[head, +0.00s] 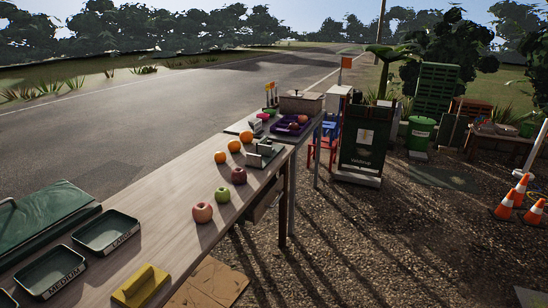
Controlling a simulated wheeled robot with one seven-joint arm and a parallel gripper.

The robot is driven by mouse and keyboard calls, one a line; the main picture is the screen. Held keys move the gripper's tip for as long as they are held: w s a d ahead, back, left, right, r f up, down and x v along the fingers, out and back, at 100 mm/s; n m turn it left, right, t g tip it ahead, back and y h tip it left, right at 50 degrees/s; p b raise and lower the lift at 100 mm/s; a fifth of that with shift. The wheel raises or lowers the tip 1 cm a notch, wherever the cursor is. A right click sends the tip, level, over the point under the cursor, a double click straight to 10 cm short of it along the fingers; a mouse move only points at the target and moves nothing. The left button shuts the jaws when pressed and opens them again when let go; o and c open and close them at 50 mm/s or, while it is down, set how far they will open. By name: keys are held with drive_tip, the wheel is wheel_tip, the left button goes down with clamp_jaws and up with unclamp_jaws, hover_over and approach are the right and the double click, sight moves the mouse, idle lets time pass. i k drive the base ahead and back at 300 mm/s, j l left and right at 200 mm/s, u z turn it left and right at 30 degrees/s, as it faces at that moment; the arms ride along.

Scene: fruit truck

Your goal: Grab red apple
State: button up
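A dark red apple (239,176) sits on the long wooden table (182,211), close to its right edge. A green apple (223,195) lies just nearer to me, and a pinkish-red apple (203,212) lies nearer still. The three form a diagonal row with small gaps. All three are in plain sight on the tabletop. My gripper is not in view.
Several oranges (220,157) lie behind the apples, beside a grey-green metal stand (264,153). A purple crate (282,128) holds fruit farther back. Trays labelled MEDIUM (44,285) and LARGE (98,246) and a yellow block (140,287) are nearer. Gravel lies right of the table.

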sight(239, 176)
drive_tip(key=i+z, duration=0.2)
drive_tip(key=i, duration=1.1)
